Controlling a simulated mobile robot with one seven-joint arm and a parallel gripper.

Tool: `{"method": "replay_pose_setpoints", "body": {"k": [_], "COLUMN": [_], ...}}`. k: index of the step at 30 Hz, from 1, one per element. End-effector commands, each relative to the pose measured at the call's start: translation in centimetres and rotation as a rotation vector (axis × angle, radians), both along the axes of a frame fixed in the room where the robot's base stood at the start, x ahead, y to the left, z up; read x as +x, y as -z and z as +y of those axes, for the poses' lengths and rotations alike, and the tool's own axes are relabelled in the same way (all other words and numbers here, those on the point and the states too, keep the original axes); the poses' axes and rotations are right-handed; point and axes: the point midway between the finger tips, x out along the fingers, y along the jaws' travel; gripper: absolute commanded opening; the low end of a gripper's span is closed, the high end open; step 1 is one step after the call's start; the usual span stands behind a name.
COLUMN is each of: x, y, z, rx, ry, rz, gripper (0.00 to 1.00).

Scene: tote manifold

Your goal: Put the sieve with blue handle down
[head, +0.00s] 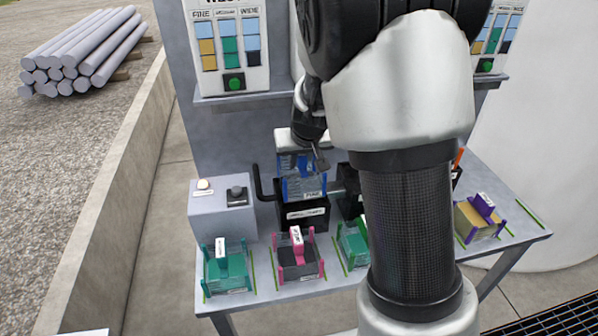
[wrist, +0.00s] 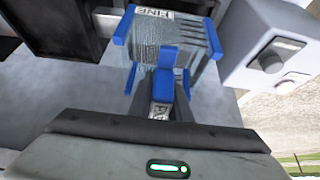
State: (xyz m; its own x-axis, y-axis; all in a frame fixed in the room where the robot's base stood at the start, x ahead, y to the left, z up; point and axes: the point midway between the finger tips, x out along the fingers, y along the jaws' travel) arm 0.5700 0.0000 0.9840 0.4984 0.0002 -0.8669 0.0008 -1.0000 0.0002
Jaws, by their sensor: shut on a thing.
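The sieve with blue handle (head: 290,188) has clear mesh-like walls, blue corner posts and a white label. It stands over a black box (head: 303,214) with a white label in the head view; I cannot tell whether it rests on it or hangs just above. In the wrist view the sieve (wrist: 187,45) is large, its label reading FINE, with its blue handle (wrist: 166,72) towards me. My gripper (head: 317,160) is shut on the blue handle; the fingers also show in the wrist view (wrist: 162,102). My arm hides part of the bench.
Along the bench front stand a green sieve (head: 228,268), a pink sieve (head: 298,262), another green sieve (head: 352,246) and a purple-handled sieve (head: 480,219). A grey box with knobs (head: 222,210) stands left of the black box. A panel (head: 228,45) rises behind.

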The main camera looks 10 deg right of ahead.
Motion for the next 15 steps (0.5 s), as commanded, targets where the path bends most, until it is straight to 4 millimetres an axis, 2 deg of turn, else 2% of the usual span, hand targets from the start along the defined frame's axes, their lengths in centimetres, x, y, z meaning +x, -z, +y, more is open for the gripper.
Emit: {"method": "replay_pose_setpoints", "body": {"k": [1, 4, 15], "x": [-0.1, 0.0, 0.0], "y": [1.3, 2.4, 2.8], "z": [-0.1, -0.1, 0.0], "rx": [0.001, 0.001, 0.0], "ry": [0.004, 0.003, 0.001], "rz": [0.003, 0.001, -0.001], "gripper": [0.0, 0.0, 0.0]}}
